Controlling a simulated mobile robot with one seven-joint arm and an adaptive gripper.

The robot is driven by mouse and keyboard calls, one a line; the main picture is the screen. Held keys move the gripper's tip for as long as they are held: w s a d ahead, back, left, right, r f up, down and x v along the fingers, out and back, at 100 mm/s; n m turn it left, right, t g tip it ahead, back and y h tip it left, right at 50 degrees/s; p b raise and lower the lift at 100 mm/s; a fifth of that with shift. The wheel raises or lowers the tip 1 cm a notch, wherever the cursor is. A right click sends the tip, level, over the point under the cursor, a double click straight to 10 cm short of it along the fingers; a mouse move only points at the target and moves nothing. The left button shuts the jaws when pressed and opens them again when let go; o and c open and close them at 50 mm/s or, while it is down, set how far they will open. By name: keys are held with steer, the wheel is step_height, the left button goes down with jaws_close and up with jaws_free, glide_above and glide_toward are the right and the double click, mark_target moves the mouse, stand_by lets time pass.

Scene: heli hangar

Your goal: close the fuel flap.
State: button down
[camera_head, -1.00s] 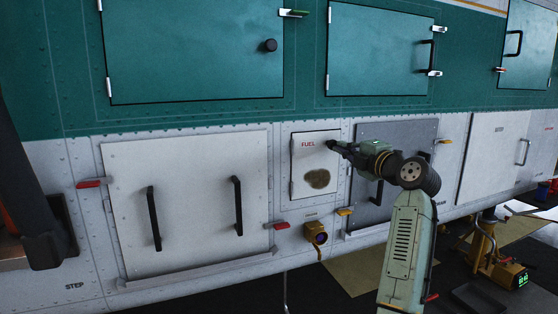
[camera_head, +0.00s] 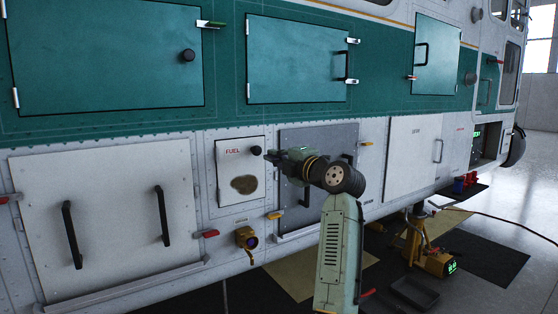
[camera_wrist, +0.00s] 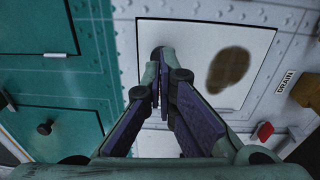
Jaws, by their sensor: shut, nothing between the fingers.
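The fuel flap (camera_head: 229,188) is a small white panel with red FUEL lettering and a brown stain. It lies close to flush with the aircraft's side; whether it is fully closed I cannot tell. Its round black knob (camera_head: 256,151) is near the upper right corner. My gripper (camera_head: 268,156) is shut and empty, just right of the knob. In the wrist view the flap (camera_wrist: 200,38) lies beyond my gripper (camera_wrist: 163,72), with the knob (camera_wrist: 157,53) partly hidden behind the fingertips. Contact cannot be made out.
A grey panel (camera_head: 290,140) with black handles is right of the flap, partly behind my arm. A large white panel (camera_head: 115,200) with two handles is at left. A yellow fitting (camera_head: 245,237) sits below the flap. A yellow jack (camera_head: 425,255) stands on the floor at right.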

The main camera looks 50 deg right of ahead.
steer(key=s+d+b, duration=0.2)
steer(key=s+d, duration=0.2)
steer(key=s, duration=0.5)
steer(key=shift+d+f, duration=0.2)
steer(key=shift+d, duration=0.2)
